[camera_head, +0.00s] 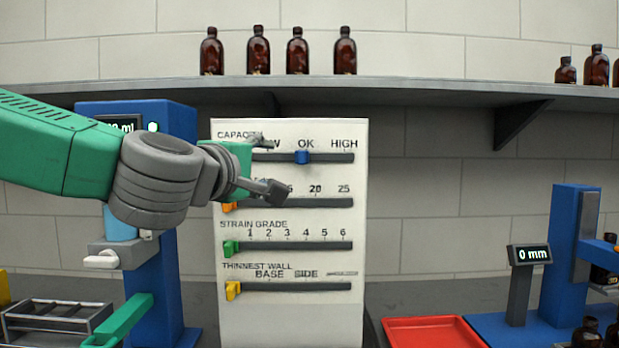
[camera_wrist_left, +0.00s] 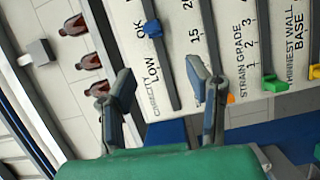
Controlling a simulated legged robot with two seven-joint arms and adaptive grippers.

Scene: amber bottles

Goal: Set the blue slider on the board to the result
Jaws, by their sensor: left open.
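The white board (camera_head: 290,325) stands upright with four labelled slider rows. The blue slider (camera_head: 302,157) is on the top CAPACITY row, under OK. It also shows in the left wrist view (camera_wrist_left: 152,28), beyond my fingers. My left gripper (camera_head: 270,168) is in front of the board's upper left, left of the blue slider and apart from it. It hides part of LOW and of the second row. In the left wrist view its two fingers (camera_wrist_left: 163,85) are spread with nothing between them. My right gripper is not in view.
Orange (camera_head: 229,207), green (camera_head: 231,248) and yellow (camera_head: 233,290) sliders sit at the left ends of the lower rows. A blue device (camera_head: 170,115) with a partly hidden ml display stands left. A 0 mm display (camera_head: 530,254) and red tray (camera_head: 430,333) are right. Bottles stand on the shelf (camera_head: 420,92).

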